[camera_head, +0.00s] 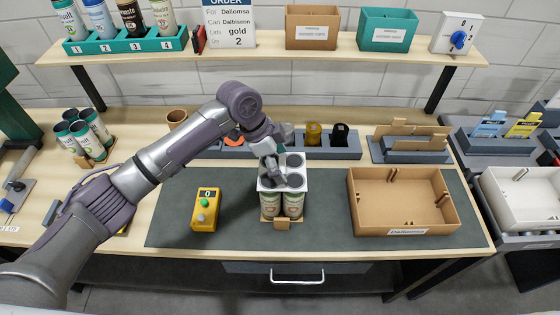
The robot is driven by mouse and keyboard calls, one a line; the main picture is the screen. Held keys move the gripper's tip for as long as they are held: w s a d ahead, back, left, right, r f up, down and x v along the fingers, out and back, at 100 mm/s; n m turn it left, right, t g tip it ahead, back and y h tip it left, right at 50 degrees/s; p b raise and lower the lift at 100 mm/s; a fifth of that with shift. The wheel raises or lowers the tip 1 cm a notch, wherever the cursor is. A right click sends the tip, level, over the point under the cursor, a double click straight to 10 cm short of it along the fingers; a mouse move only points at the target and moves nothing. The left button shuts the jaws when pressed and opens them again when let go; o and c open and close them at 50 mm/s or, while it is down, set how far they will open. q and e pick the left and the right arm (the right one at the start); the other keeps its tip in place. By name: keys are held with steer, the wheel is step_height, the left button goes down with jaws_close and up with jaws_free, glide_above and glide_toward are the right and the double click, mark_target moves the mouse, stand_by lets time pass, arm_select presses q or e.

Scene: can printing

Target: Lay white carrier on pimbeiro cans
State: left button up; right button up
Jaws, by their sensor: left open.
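The white carrier (306,184) lies at the tops of several upright cans (293,205) in the middle of the dark mat. Dark round can tops or openings show within the carrier; whether it is fully seated on every can is hard to see. The cans stand in a small brown cardboard holder (282,223). My left gripper (282,181) is open, pointing down directly over the carrier and hiding part of it. Whether its fingers touch the carrier is unclear. My right gripper is not in view.
A yellow button box (205,208) stands left of the cans. An open brown box labelled Dallomsa (405,232) stands to the right. A grey rack (350,151) lies behind the cans. Several other cans (93,123) stand at the left. The mat's front part is clear.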

arm_select(q)
steer(key=shift+r, duration=0.15)
steer(key=v, duration=1.1)
steer(key=shift+a+r, duration=0.15)
steer(key=shift+r, duration=0.2)
steer(key=shift+f, duration=0.1)
